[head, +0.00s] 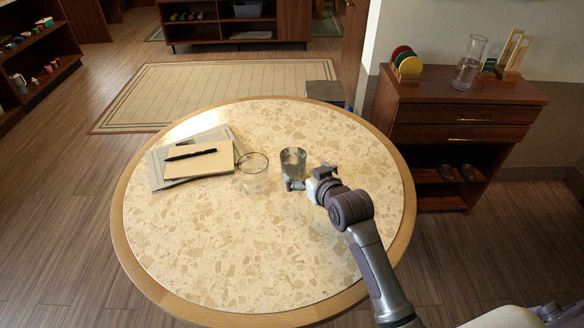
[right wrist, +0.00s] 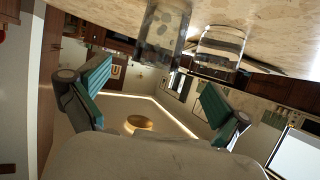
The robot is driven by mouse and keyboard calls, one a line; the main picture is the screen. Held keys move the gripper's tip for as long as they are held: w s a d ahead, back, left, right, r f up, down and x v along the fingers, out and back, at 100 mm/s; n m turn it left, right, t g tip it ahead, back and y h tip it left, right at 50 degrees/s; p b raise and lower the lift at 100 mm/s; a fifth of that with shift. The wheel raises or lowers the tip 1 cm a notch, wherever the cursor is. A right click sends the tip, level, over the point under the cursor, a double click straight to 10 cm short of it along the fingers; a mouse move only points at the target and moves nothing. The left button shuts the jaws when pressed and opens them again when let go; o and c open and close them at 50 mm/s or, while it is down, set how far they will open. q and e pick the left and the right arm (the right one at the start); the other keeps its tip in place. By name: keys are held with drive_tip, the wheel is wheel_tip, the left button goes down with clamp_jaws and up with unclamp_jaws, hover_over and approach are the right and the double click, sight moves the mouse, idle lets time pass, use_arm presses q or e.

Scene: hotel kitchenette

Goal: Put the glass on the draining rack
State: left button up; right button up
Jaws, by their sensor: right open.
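Two glasses stand upright on the round table. The clear glass (head: 254,174) is left of a darker grey, patterned-looking glass (head: 292,163). My right gripper (head: 309,178) is open and empty, low over the table at the near right side of the darker glass. In the right wrist view, my right gripper (right wrist: 158,100) has its teal pads wide apart. The darker glass (right wrist: 165,32) and the clear glass (right wrist: 220,46) show at the top of that tilted view, beyond the fingertips. I cannot make out a draining rack for certain. My left gripper is not in view.
The round table (head: 230,265) has free room in front. A notebook (head: 198,160) with a black pen lies at its left. A dark wooden cabinet (head: 460,105) at the right holds coloured discs (head: 407,62), a glass carafe (head: 469,64) and a wooden rack (head: 513,55).

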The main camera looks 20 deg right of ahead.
sight(298, 166)
drive_tip(key=x, duration=0.3)
drive_tip(key=shift+w+f, duration=0.1)
drive_tip(key=shift+w, duration=0.05)
drive_tip(key=shift+w+f, duration=0.2)
drive_tip(key=shift+w, duration=0.15)
drive_tip(key=shift+x, duration=2.35)
drive_tip(key=shift+w, duration=0.35)
drive_tip(key=shift+c, duration=0.2)
drive_tip(key=c, duration=1.3)
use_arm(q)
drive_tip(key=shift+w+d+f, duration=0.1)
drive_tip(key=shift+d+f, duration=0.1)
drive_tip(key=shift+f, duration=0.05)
use_arm(e)
drive_tip(key=shift+c, duration=0.9)
